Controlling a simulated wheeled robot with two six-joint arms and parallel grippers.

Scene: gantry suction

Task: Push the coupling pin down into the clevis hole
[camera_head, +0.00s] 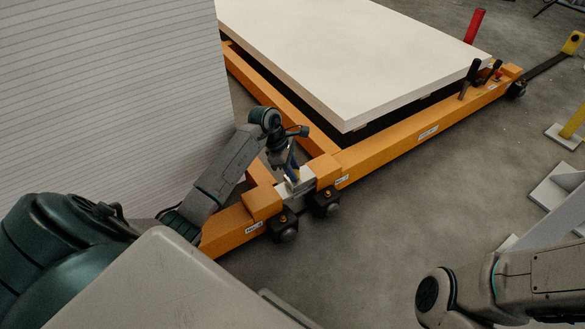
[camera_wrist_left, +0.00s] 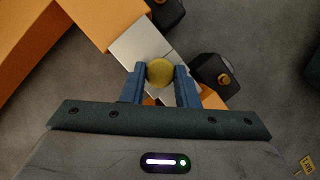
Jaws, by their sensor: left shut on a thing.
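The coupling pin (camera_wrist_left: 160,72) shows in the left wrist view as a round yellow head between the blue fingers of my left gripper (camera_wrist_left: 160,84). The gripper is shut on it. The grey metal clevis (camera_wrist_left: 136,44) lies under and around the pin head in this view. In the head view, my left gripper (camera_head: 292,174) points down over the clevis (camera_head: 306,180) at the joint between the orange beams. The clevis hole is hidden under the pin and gripper, and I cannot tell how deep the pin sits. My right gripper is out of view.
Orange frame beams (camera_head: 390,139) run either side of the joint, with black wheels (camera_head: 326,203) below. A large white panel (camera_head: 350,60) lies on the frame behind. A tall ribbed white stack (camera_head: 110,90) stands left.

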